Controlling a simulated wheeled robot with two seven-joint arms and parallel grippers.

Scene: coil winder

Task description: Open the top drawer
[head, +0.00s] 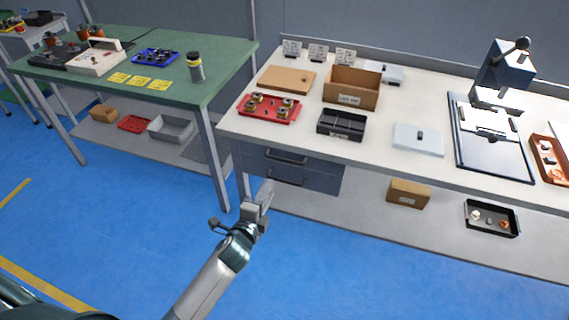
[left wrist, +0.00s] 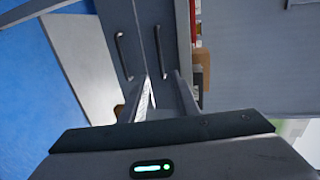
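The top drawer (head: 318,171) is the upper of two grey drawers under the white bench, and it looks closed. Its dark bar handle (head: 287,157) shows above the lower drawer's handle (head: 286,178). In the left wrist view, which is turned sideways, the top drawer's handle (left wrist: 158,50) is the right one and the lower handle (left wrist: 122,55) the left. My left gripper (head: 266,190) is in front of the drawers, low and to the left of the handles. In the left wrist view its fingers (left wrist: 163,86) are apart and empty, pointing toward the drawer fronts. My right gripper is not in view.
The white bench (head: 375,155) carries a red tray (head: 270,108), a cardboard bin (head: 351,88) and a black tray (head: 341,124). A green table (head: 185,95) stands to the left, its leg near my arm. A cardboard box (head: 408,194) sits on the lower shelf. Blue floor lies clear in front.

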